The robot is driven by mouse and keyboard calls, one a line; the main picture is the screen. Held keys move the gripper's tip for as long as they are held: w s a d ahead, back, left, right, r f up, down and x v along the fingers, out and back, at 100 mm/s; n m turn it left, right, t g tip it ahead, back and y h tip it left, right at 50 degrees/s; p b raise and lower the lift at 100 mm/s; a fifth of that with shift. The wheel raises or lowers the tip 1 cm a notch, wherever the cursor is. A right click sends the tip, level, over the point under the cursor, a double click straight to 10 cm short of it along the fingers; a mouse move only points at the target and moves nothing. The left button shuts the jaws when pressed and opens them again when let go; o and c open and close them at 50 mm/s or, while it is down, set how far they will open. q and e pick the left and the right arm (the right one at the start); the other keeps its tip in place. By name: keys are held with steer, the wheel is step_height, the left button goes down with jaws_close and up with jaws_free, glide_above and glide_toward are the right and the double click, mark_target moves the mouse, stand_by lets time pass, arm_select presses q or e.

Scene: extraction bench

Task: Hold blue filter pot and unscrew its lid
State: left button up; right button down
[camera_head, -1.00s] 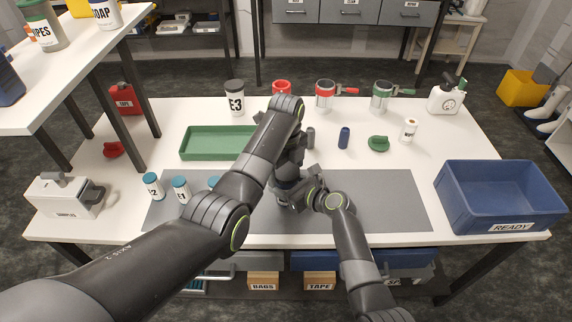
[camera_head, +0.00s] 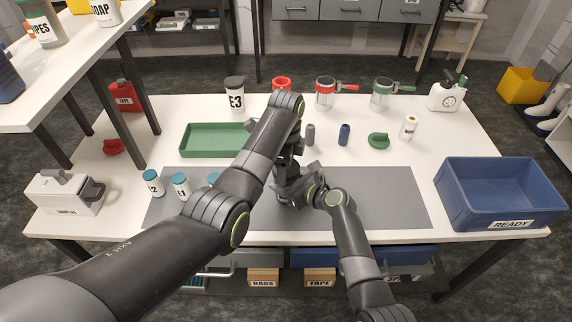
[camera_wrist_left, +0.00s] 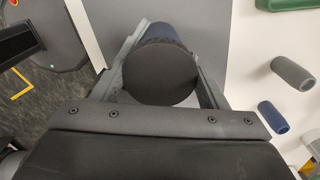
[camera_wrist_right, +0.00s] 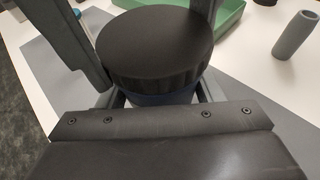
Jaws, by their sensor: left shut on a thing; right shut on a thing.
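The blue filter pot (camera_wrist_right: 160,97) with its round black lid (camera_wrist_right: 155,42) shows in the right wrist view; the lid sits on the pot. The left wrist view shows the lid's flat top (camera_wrist_left: 160,76) with a strip of blue pot (camera_wrist_left: 163,33) beyond it. My left gripper (camera_head: 290,168) comes from above, its fingers on either side of the lid, shut on it. My right gripper (camera_head: 291,192) is below it, shut on the blue body under the lid. In the head view the arms hide the pot, above the grey mat (camera_head: 390,200).
A green tray (camera_head: 185,153), blue-capped bottles (camera_head: 152,183) and a white device (camera_head: 62,195) stand to the left. Small grey (camera_head: 310,135) and blue (camera_head: 344,135) cylinders, and a green piece (camera_head: 378,140), stand behind. The blue READY crate (camera_head: 500,170) is at right. The mat's right part is clear.

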arm_select(q)
steer(key=shift+n, duration=0.4)
steer(key=o, duration=1.1)
step_height(320, 180, up, 4)
steer(key=shift+r, duration=0.3)
steer(key=shift+c, duration=0.5)
steer(key=r+m, duration=0.2)
steer(key=m, duration=0.1)
steer(key=shift+w+m, duration=0.1)
steer(key=shift+m, duration=0.2)
steer(key=r+m, duration=0.1)
steer(key=m, duration=0.2)
steer(key=shift+r, duration=0.1)
steer(key=shift+f, duration=3.9)
